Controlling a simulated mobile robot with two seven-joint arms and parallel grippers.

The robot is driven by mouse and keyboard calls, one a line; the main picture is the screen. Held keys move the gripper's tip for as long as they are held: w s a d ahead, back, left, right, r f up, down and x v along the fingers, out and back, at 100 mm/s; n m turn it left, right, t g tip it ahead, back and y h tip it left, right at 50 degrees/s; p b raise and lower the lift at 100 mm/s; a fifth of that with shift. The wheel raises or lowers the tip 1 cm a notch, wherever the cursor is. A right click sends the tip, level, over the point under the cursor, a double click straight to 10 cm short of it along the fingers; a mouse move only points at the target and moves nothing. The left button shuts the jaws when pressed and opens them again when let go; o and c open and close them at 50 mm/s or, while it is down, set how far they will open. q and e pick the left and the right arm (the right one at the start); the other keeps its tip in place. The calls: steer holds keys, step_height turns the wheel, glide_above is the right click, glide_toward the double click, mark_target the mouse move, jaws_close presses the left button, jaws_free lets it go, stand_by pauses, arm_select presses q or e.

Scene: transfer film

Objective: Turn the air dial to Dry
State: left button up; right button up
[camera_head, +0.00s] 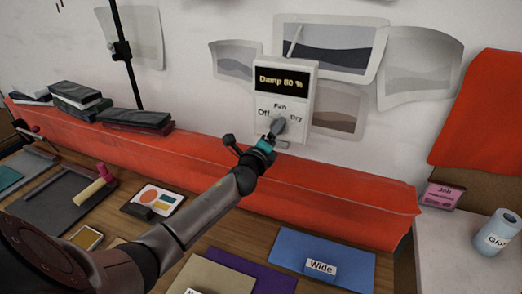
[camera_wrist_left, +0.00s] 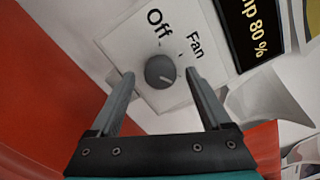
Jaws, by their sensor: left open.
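A white control panel (camera_head: 300,100) is on the wall in the head view. Its dark display (camera_head: 281,81) reads "Damp 80 %". The labels Off, Fan and Dry sit on its lower part. My left gripper (camera_head: 278,126) is in front of that part and hides the dial there. In the left wrist view the round grey dial (camera_wrist_left: 160,71) shows ahead of and between the fingers of my open left gripper (camera_wrist_left: 160,80), with a gap on each side. A pale mark on the dial points to the lower right there. The Dry label is not visible in that view. My right gripper is not in view.
A red-covered ledge (camera_head: 335,195) runs below the panel. Papers (camera_head: 335,45) hang on the wall around it. A thin black stand (camera_head: 128,75) rises at left.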

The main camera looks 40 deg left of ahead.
arm_select(q)
steer(key=v, duration=1.4)
steer(key=shift+a, duration=0.1)
